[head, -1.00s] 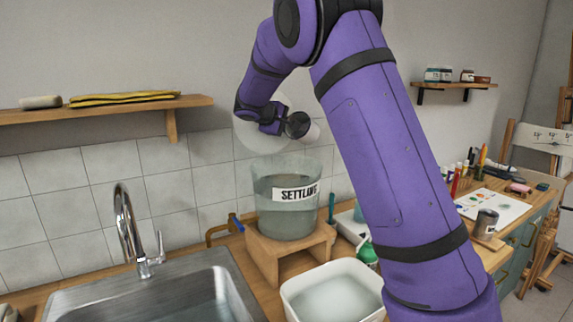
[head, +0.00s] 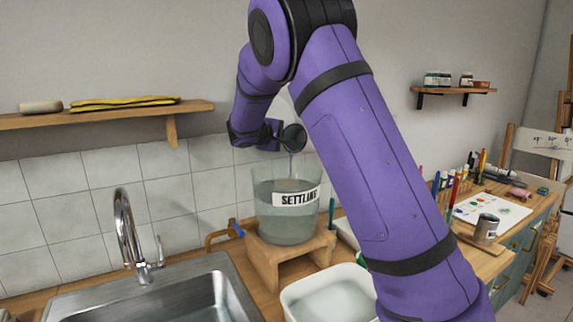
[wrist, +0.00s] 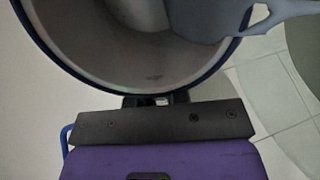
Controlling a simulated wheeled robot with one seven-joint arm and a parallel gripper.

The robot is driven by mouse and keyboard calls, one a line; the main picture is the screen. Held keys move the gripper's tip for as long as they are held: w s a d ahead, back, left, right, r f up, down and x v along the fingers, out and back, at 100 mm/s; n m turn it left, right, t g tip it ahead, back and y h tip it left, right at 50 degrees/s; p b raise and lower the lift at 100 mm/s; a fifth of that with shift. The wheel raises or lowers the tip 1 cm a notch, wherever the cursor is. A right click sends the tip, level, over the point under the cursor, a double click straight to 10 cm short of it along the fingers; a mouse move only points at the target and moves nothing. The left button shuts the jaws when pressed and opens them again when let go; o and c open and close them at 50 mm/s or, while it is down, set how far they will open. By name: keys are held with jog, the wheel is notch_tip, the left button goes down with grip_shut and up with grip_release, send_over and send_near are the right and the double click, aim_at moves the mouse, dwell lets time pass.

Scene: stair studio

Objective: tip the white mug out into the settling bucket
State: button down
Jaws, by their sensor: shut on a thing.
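The white mug (wrist: 150,70), with a dark blue rim, fills the top of the wrist view, its mouth and pale inside facing the camera. My gripper (wrist: 155,100) is shut on it, though the fingertips are mostly hidden. Grey-blue liquid (wrist: 215,18) runs out over the mug's rim at the upper right. In the head view my gripper (head: 286,138) is above the settling bucket (head: 285,225), and a thin stream (head: 290,162) drops from there into it. The bucket is clear, labelled SETTLING, and part full of grey water. The mug's outline is unclear in this view.
The bucket stands on a wooden stand (head: 275,270). A steel sink (head: 190,290) with a tap (head: 125,235) is left, and a white basin (head: 325,295) is in front. A wooden shelf (head: 110,112) is on the wall. My arm hides part of the counter.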

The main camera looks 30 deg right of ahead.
jog(key=shift+s+a+f+h+b, duration=0.15)
jog(key=shift+a+f+h+b, duration=0.15)
jog(key=shift+f+b, duration=0.1)
jog(key=shift+s+a+f, duration=0.1)
jog(key=shift+a+f, duration=0.1)
jog(key=shift+f, duration=0.05)
jog(key=shift+a+f+t+h+b, duration=0.15)
jog(key=shift+t+h+b, duration=0.15)
jog(key=shift+b, duration=0.2)
jog(key=shift+s+a+r+t+h+b, duration=0.25)
jog(key=shift+h+b, duration=0.45)
jog(key=shift+b, duration=0.5)
jog(key=shift+a+r+t+h, duration=0.2)
jog(key=shift+r+t+h, duration=0.05)
jog(key=shift+r+h, duration=0.25)
